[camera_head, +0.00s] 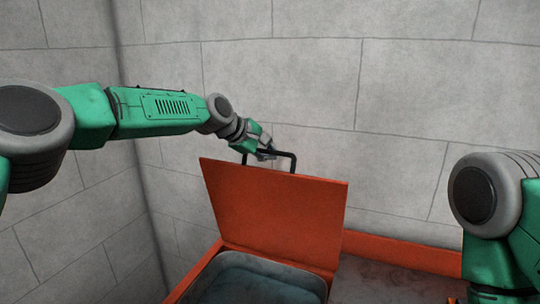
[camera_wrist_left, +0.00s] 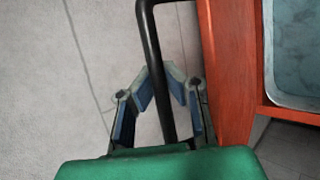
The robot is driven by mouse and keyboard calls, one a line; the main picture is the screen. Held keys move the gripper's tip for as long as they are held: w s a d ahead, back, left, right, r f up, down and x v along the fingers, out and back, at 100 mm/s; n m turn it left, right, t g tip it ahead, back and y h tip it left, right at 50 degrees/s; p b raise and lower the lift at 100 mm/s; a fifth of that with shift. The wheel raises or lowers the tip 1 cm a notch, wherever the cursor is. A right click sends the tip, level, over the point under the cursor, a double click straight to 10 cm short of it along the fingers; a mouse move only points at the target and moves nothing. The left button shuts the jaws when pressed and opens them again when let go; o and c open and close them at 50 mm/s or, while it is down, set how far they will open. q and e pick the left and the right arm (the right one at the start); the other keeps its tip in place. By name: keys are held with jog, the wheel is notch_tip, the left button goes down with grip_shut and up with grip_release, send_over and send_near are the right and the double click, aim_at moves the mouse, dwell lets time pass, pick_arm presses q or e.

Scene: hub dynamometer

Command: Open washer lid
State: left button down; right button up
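The washer lid (camera_head: 272,213) is an orange-red panel, raised and tilted up above the washer's tub opening (camera_head: 258,280). A black bar handle (camera_head: 294,160) stands at its top edge. My left gripper (camera_head: 266,154) is at that handle. In the left wrist view its two blue-padded fingers (camera_wrist_left: 160,88) curl in on both sides of the black handle bar (camera_wrist_left: 153,45), and the lid's red edge (camera_wrist_left: 229,65) is just right of them. My right gripper is out of view; only part of the right arm shows at the right edge.
The washer's orange-red rim (camera_head: 400,250) runs along the wall to the right, with a grey top surface (camera_head: 385,283) in front. Grey block walls (camera_head: 330,80) stand behind and to the left. The tub interior looks empty where visible.

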pick_arm(q)
jog(key=shift+w+r, duration=0.25)
jog(key=shift+r, duration=0.25)
jog(key=c, duration=1.6)
grip_release()
jog(key=shift+s+a, duration=0.1)
jog(key=shift+s, duration=0.2)
jog(key=shift+a+f, duration=0.1)
jog(key=shift+f, duration=0.1)
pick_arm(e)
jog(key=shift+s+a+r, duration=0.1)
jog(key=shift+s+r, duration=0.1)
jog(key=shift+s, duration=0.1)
pick_arm(q)
jog(key=shift+s+a+r, duration=0.2)
jog(key=shift+a+r, duration=0.1)
jog(key=shift+a, duration=0.05)
jog(key=v, duration=1.1)
jog(key=shift+s, duration=0.15)
